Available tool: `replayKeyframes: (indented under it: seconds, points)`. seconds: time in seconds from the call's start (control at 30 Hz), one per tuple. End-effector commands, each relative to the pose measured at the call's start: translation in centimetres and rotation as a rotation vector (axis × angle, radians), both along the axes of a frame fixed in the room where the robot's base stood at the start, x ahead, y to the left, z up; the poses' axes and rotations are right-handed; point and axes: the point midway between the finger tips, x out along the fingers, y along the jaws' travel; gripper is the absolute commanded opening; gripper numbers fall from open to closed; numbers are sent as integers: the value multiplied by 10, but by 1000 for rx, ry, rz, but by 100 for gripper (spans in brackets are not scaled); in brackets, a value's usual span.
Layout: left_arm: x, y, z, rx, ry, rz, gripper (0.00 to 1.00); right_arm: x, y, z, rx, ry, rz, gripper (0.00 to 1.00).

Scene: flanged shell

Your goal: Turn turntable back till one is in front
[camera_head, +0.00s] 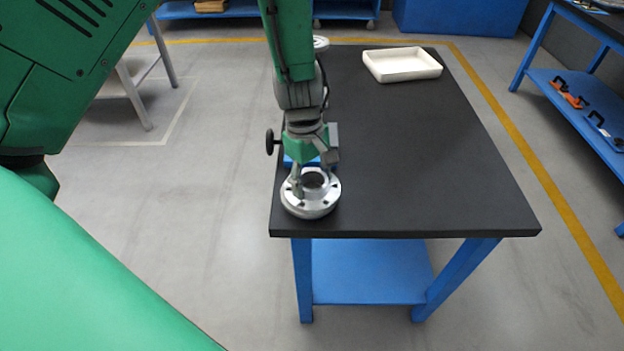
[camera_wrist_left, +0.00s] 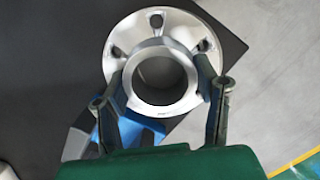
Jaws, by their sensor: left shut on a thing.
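A silver flanged shell (camera_head: 311,204) with a round central bore and holes around its flange is at the near left corner of the black table. My left gripper (camera_head: 315,183) comes down on it from behind and is shut on its raised collar. In the left wrist view the flanged shell (camera_wrist_left: 158,27) lies between the two fingers of the gripper (camera_wrist_left: 162,98), one at each side of the collar. A blue part (camera_head: 302,162) shows under the gripper behind the shell; most of it is hidden. A black knob (camera_head: 270,142) sticks out to its left. My right gripper is not in view.
A white tray (camera_head: 402,66) stands at the far end of the black table (camera_head: 420,150). The table's middle and right side are clear. A blue shelf unit (camera_head: 580,105) with clamps stands at the right, across a yellow floor line.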

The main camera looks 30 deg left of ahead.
Motion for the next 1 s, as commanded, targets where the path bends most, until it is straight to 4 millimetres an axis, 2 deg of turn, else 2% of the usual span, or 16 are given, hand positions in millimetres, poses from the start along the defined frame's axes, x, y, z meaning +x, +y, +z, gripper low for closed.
replayKeyframes:
  seconds: [0.03, 0.27, 0.3, 0.33, 0.77, 0.87, 1.0]
  points:
    - [-5, -1, -4, -1, 14, -32, 4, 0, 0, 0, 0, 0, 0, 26]
    - [-5, 0, -4, 0, 13, -44, 4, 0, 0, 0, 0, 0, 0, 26]
    - [-5, 0, -4, 0, 13, -44, 69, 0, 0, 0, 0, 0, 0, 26]
    - [-5, -1, -4, 0, 12, -43, 80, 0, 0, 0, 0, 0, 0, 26]
    - [-2, 0, 1, 1, 1, -40, 80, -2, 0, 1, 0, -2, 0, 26]
    - [-1, 1, 9, 1, -3, -40, 80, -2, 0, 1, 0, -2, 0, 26]
    - [1, 5, 34, 3, -4, -39, 80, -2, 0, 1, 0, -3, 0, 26]
